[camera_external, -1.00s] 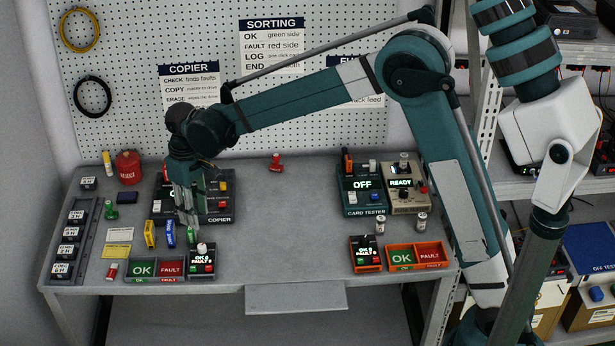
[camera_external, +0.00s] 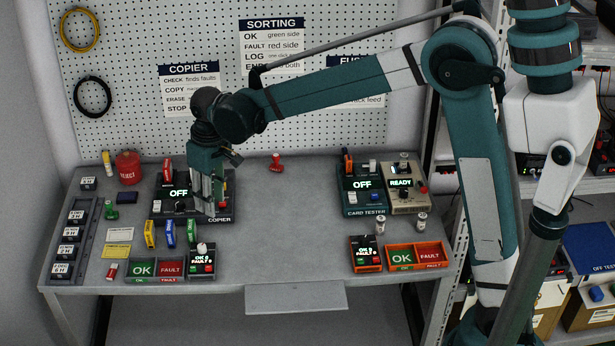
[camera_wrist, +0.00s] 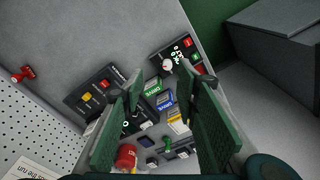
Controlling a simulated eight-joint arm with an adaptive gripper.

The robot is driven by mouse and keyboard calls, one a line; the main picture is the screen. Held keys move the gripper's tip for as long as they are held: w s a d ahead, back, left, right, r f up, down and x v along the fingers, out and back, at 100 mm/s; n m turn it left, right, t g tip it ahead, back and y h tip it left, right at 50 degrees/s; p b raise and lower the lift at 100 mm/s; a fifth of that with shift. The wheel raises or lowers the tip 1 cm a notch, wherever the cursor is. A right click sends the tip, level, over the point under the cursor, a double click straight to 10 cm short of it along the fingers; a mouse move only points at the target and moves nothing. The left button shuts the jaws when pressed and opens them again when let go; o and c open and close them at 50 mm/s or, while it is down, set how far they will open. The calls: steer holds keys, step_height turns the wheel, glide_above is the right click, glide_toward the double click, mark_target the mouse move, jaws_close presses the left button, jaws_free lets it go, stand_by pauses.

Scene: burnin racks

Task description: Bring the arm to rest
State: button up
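My gripper (camera_external: 207,207) hangs fingers-down over the copier (camera_external: 222,217) at the left of the bench. In the wrist view the two green fingers of my gripper (camera_wrist: 168,92) stand wide apart with nothing held between them. The copier also shows in the wrist view (camera_wrist: 92,88), beside the left finger. Parts of the copier are hidden behind my fingers in the outside view. My arm reaches across from the right, bent at a high elbow.
Yellow (camera_external: 150,234), blue (camera_external: 170,234) and green (camera_external: 192,233) drives stand in front of the copier. A log box (camera_external: 202,262) and an OK/FAULT tray (camera_external: 156,281) are at the front edge. A red can (camera_external: 128,168) stands behind left. The bench middle (camera_external: 290,220) is clear.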

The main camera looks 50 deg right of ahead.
steer(key=s+d+r+t, duration=0.1)
steer(key=s+d+r, duration=0.35)
steer(key=s, duration=0.45)
steer(key=s+d+r+t, duration=0.2)
steer(key=s+d+r, duration=0.25)
steer(key=s, duration=0.45)
steer(key=s+d+f+m+t, duration=0.1)
steer(key=s+d, duration=0.1)
steer(key=s, duration=0.8)
steer(key=s+d+f+m+t, duration=0.1)
steer(key=s+d+f+t, duration=0.1)
steer(key=s, duration=0.8)
steer(key=shift+d, duration=0.6)
steer(key=shift+b, duration=0.3)
step_height(320, 180, down, 16)
steer(key=b, duration=1.6)
steer(key=shift+r, duration=0.1)
